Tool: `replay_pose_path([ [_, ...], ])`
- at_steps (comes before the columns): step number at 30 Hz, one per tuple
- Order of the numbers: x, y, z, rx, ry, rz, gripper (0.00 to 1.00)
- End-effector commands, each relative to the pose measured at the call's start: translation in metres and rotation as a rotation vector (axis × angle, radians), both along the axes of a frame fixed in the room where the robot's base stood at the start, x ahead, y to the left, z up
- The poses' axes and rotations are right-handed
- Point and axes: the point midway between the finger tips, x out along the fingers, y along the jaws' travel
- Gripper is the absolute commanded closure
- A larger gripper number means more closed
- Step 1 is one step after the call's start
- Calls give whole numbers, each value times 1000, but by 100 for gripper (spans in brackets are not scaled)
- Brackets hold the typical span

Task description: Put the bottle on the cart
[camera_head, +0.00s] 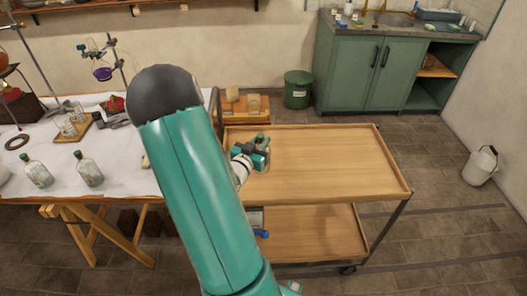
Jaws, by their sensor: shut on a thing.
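The wooden cart (325,165) stands right of centre, with a bare, rimmed top shelf and a lower shelf. My gripper (262,152) is over the left part of the top shelf. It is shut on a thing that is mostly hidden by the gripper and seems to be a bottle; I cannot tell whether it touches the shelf. Two clear bottles with dark caps, a left one (39,173) and a right one (89,171), stand upright on the white-covered table at the left.
The table (120,160) also bears glassware, stands and a wooden board. A green bin (298,90) and green cabinet (365,75) stand behind the cart. A white bucket (480,167) is at the right. Most of the cart top is clear.

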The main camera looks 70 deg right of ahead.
Motion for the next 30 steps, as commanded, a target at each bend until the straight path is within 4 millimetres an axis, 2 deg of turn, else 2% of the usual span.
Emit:
replay_pose_path([
  [10,2,-1,-39,-1,1,-2,100],
  [23,4,-1,-46,-2,-1,-1,100],
  [24,4,0,-46,0,-1,-1,75],
  [27,4,0,-46,0,-1,-1,57],
  [30,4,0,-46,0,-1,-1,57],
])
